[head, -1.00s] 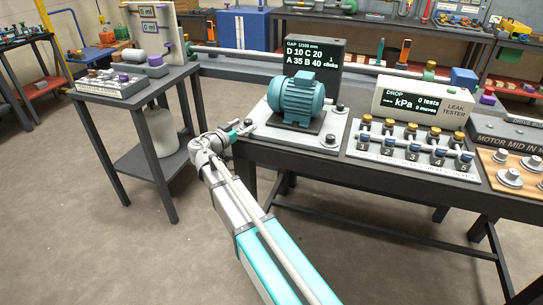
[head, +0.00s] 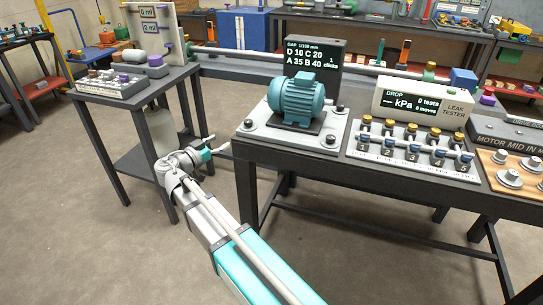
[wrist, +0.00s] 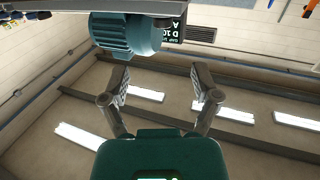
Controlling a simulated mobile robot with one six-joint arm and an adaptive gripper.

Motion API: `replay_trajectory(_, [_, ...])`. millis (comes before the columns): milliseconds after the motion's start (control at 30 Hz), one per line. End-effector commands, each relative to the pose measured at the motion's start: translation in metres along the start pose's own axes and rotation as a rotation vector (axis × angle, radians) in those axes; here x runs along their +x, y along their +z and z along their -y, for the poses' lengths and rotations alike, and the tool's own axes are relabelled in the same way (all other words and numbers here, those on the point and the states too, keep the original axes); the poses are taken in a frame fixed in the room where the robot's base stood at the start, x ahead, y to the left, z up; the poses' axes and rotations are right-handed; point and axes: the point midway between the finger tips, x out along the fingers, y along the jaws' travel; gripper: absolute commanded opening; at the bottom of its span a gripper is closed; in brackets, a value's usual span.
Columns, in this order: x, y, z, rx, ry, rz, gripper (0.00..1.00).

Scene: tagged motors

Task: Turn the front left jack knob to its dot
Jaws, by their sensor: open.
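The teal motor (head: 297,97) stands on a pale base plate (head: 290,140) at the left end of the bench. The front left jack knob (head: 247,124) is a small dark knob on the plate's near left corner. Its dot is too small to make out. My gripper (head: 222,148) is off the bench's left edge, left of and below the knob, not touching it. In the wrist view my gripper (wrist: 160,82) has its two fingers apart with nothing between them. The motor (wrist: 124,35) shows beyond them; the knob cannot be made out there.
A gap display (head: 313,62) behind the motor reads D 10, C 20, A 35, B 40. A leak tester (head: 420,103) and a valve row (head: 412,150) stand to the right. A side table (head: 135,95) is at left. The floor between is clear.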

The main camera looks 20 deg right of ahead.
Motion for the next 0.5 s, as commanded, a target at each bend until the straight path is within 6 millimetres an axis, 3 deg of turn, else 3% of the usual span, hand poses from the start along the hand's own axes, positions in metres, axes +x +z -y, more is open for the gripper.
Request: replay_trajectory(500, [0.030, -0.002, -0.051, -0.185, 0.063, 0.243, 0.79])
